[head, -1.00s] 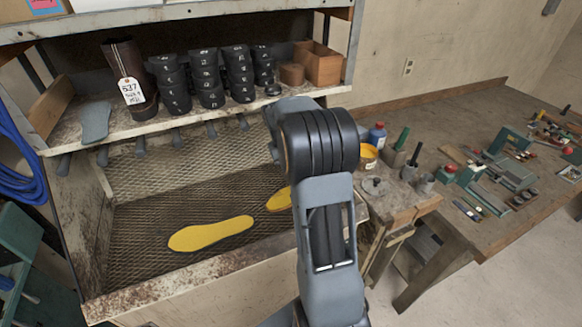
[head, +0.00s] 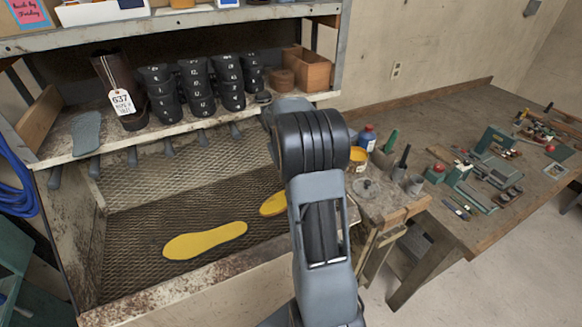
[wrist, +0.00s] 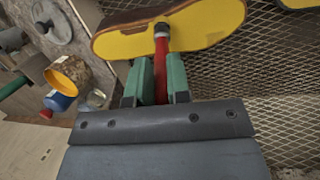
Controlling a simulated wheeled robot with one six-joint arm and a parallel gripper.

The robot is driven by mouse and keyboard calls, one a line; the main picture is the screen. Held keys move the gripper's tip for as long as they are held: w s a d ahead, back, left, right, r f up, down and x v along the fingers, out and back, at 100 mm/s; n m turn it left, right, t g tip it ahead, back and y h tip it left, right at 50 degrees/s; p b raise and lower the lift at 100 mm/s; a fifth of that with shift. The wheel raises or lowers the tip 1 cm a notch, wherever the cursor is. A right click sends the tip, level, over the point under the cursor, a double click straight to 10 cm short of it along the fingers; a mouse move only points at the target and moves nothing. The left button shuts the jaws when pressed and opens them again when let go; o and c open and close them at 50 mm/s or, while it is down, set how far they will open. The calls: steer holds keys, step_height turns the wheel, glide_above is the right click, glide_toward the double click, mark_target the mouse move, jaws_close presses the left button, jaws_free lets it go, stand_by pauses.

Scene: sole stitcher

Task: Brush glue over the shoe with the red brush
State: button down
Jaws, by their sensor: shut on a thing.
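My gripper (wrist: 160,80) has its green fingers shut on the red brush (wrist: 161,68). The brush's dark end overlaps the yellow face of a brown-edged shoe piece (wrist: 205,22) in the wrist view; I cannot tell whether it touches. In the head view my arm hides the gripper and brush. Two yellow sole-shaped pieces lie on the mesh bench: one (head: 205,241) at the front, fully visible, and one (head: 273,204) beside my arm. The open glue pot with yellow inside (head: 357,158) stands right of my arm; it also shows in the wrist view (wrist: 68,75).
A blue bottle (head: 367,137) stands by the pot on a small stand (head: 383,214). The shelf above holds stacked black heels (head: 195,100) and a tagged brown boot (head: 120,90). Tools crowd the right-hand workbench (head: 430,200). The mesh's left part is clear.

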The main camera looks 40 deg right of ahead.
steer(key=shift+s+d+r, duration=0.1)
steer(key=shift+d+r, duration=0.05)
steer(key=shift+d, duration=0.15)
steer(key=shift+s+d, duration=0.1)
steer(key=shift+d, duration=0.05)
steer(key=shift+f, duration=0.2)
steer(key=shift+s+d, duration=0.1)
stand_by(0.5)
